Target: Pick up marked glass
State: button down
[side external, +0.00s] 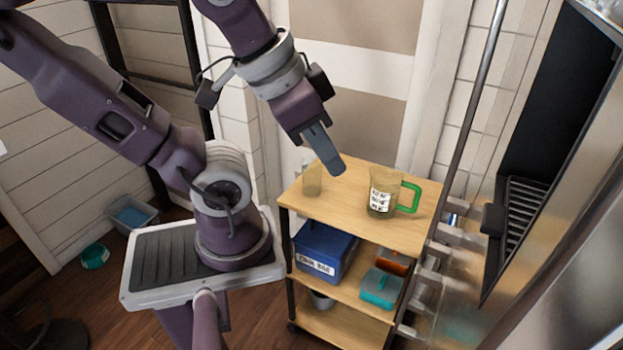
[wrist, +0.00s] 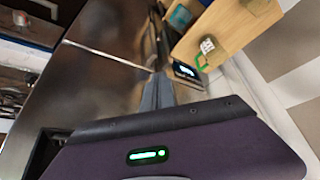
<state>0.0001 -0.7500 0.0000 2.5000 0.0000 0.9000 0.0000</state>
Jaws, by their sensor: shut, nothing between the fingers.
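The marked glass (side external: 381,200) is a clear mug with a green handle and a white label with dark writing. It stands upright on the wooden top (side external: 345,200) of a cart, its handle pointing right. In the wrist view the marked glass (wrist: 207,45) shows small near the top right, with its label and green handle visible. My gripper (side external: 335,168) is shut and empty, above the cart top, to the left of the marked glass and apart from it. In the wrist view my gripper's fingers (wrist: 157,92) show near the middle.
A plain clear glass (side external: 312,180) stands on the cart's left side, close to my gripper in the picture. A blue labelled bin (side external: 325,252) and a teal box (side external: 380,288) sit on the shelf below. A metal appliance (side external: 540,150) and bar stand to the right.

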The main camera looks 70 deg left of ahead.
jog(key=c, duration=2.2)
grip_release()
jog(key=c, duration=0.6)
grip_release()
